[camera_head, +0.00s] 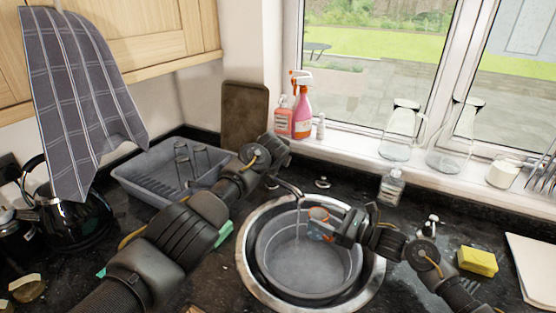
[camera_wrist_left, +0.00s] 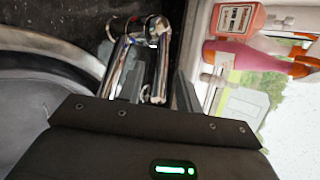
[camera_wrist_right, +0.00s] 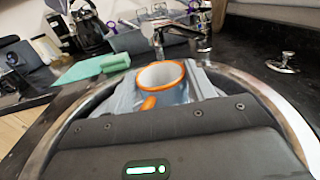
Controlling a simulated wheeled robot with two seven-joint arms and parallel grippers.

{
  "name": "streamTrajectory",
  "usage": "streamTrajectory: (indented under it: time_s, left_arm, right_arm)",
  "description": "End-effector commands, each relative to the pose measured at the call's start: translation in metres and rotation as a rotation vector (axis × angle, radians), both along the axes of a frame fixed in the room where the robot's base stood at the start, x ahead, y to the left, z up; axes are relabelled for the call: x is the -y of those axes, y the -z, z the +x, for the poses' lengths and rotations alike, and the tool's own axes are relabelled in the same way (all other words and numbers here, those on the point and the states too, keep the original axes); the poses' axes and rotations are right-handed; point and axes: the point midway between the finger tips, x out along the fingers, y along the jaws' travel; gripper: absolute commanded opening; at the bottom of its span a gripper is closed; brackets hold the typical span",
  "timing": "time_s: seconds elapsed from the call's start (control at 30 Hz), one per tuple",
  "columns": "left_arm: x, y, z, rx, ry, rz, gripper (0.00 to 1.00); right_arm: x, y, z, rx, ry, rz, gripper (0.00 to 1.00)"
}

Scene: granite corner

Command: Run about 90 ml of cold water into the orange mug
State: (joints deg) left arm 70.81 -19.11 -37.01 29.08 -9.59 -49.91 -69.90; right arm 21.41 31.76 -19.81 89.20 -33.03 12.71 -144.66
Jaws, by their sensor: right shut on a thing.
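The orange mug (camera_head: 318,213) is over the sink bowl, partly hidden by my right gripper (camera_head: 333,230). In the right wrist view the mug (camera_wrist_right: 160,76) is upright, with an orange rim and handle and a pale inside, and the right fingers are shut on it. The chrome tap (camera_head: 288,185) runs a thin stream of water (camera_head: 298,228) into the basin, left of the mug. My left gripper (camera_head: 280,150) is at the tap's far side. Chrome tap parts (camera_wrist_left: 160,60) show between its fingers in the left wrist view; whether they grip is unclear.
A grey basin (camera_head: 270,262) sits in the round steel sink (camera_head: 247,275). A dish rack (camera_head: 150,185) and black kettle (camera_head: 75,220) stand left. A soap bottle (camera_head: 392,187) and yellow sponge (camera_head: 478,261) are right. Pink bottles (camera_head: 303,105) and glass jugs (camera_head: 400,130) line the sill.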

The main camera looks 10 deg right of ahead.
Motion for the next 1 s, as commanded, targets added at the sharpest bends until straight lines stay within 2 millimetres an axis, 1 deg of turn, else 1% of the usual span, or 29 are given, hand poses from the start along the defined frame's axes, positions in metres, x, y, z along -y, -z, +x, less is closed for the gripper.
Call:
streamTrajectory:
  time_s: [0.07,0.3,0.33,0.67,0.77,1.0]
  left_arm:
    - [0.0,0.0,0.0,0.0,0.0,0.0,0.33]
    - [0.0,0.0,0.0,-0.001,0.0,0.0,0.02]
    - [0.0,0.0,0.0,-0.001,0.0,0.0,0.0]
    - [-0.001,0.001,0.0,0.011,-0.001,0.004,0.0]
    - [-0.003,0.005,-0.001,0.052,-0.005,0.014,0.0]
    - [0.001,0.021,-0.01,0.208,0.0,0.044,0.0]
  right_arm:
    - [0.0,-0.001,0.0,0.002,0.0,0.001,0.26]
    - [0.0,-0.001,0.0,0.002,0.0,0.001,0.26]
    - [0.0,-0.001,0.0,0.002,0.0,0.001,0.26]
    - [0.0,-0.001,0.0,0.002,0.0,0.001,0.26]
    - [0.0,-0.001,0.0,0.002,0.0,0.001,0.26]
    - [0.0,-0.001,0.0,0.002,0.0,0.001,0.26]
